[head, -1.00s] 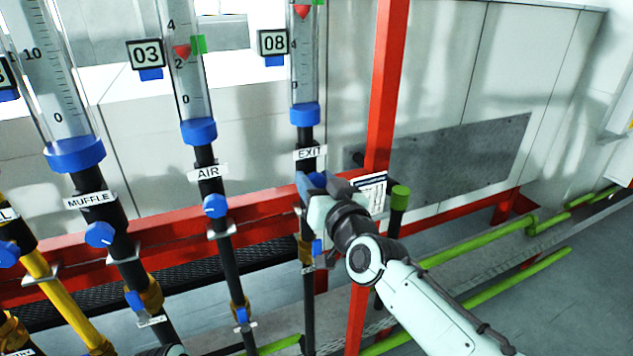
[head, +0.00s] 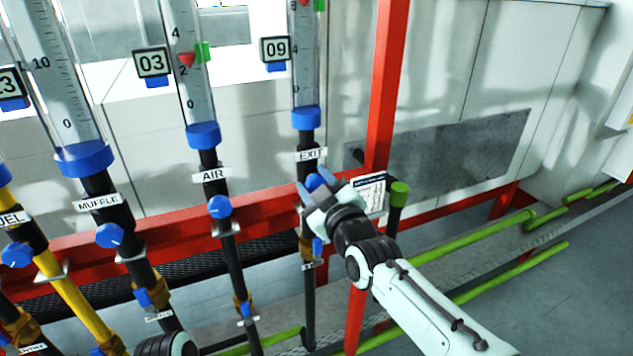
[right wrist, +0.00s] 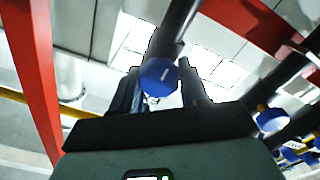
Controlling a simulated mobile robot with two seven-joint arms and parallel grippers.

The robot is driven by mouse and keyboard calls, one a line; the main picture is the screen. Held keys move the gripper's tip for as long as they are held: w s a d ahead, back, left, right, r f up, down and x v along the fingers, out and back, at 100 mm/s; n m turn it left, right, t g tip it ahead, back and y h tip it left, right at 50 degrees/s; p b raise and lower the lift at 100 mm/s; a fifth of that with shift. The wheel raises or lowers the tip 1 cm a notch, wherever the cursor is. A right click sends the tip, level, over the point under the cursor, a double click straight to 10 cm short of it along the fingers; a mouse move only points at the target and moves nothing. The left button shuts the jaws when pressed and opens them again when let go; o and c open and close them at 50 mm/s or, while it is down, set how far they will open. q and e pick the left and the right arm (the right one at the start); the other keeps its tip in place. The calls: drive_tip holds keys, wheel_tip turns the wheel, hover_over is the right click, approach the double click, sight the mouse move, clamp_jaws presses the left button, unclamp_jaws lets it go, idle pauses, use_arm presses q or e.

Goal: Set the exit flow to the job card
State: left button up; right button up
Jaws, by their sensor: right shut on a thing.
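The exit tube (head: 306,75) stands over the EXIT label (head: 310,155), and its display (head: 275,49) reads 09. Its red float (head: 304,3) is at the picture's top edge, about level with the green marker (head: 320,5). My right gripper (head: 316,184) is shut on the blue exit knob (head: 313,181) below the label. In the right wrist view the knob (right wrist: 158,77) sits between the two fingers. The job card (head: 369,193) hangs by the red post, right of the gripper; its text is too small to read. My left gripper is out of view.
The air knob (head: 219,207) and muffle knob (head: 109,235) are on pipes to the left. The air display (head: 151,63) reads 03. A red post (head: 385,90) and a green-capped pipe (head: 399,193) stand close to my right arm.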

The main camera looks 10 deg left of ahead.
drive_tip(key=shift+n, duration=1.1)
drive_tip(key=o, duration=1)
drive_tip(key=shift+o, duration=0.2)
